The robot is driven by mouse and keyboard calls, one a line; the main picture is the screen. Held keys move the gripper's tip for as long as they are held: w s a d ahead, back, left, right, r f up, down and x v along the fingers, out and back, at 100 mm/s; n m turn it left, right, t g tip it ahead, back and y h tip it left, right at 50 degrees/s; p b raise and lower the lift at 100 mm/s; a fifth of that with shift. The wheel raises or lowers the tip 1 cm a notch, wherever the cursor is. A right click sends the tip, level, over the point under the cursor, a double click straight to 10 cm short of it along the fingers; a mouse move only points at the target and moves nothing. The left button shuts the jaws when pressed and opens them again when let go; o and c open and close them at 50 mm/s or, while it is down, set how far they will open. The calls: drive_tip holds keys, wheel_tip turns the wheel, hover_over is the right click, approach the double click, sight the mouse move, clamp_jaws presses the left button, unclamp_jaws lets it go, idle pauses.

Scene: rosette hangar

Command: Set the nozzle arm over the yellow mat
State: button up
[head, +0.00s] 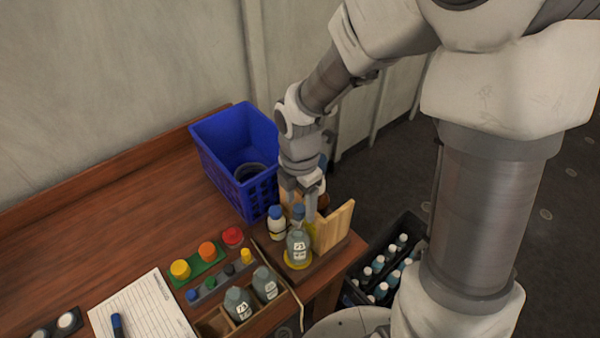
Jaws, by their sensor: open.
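The yellow mat (296,267) is a small round patch at the right end of the wooden bench. A grey labelled bottle (298,246) stands upright on it and covers most of it. My gripper (299,205) points down just behind this bottle, its fingers apart, beside an upright wooden panel (336,228). I cannot make out the nozzle arm; it may be hidden behind my gripper and the bottles. Whether my fingers touch anything is unclear.
A blue crate (222,160) stands behind left. White bottle (276,224) is close to my gripper. In front left are a divided wooden tray (215,322) with bottles, coloured caps and a notepad (140,310). A black crate (405,222) of bottles is right of the bench.

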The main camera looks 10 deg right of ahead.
wheel_tip(320, 180, up, 16)
drive_tip(key=shift+r, duration=0.25)
idle(0.3)
drive_tip(key=s+d+m+t+b, duration=0.1)
drive_tip(key=s+d+m, duration=0.4)
drive_tip(key=m, duration=0.7)
drive_tip(key=s+d+m+t+b, duration=0.2)
drive_tip(key=s+d+m+t, duration=0.2)
drive_tip(key=m, duration=0.9)
drive_tip(key=shift+s+d+r+t, duration=0.3)
drive_tip(key=shift+s+d+r, duration=0.15)
drive_tip(key=shift+s, duration=0.65)
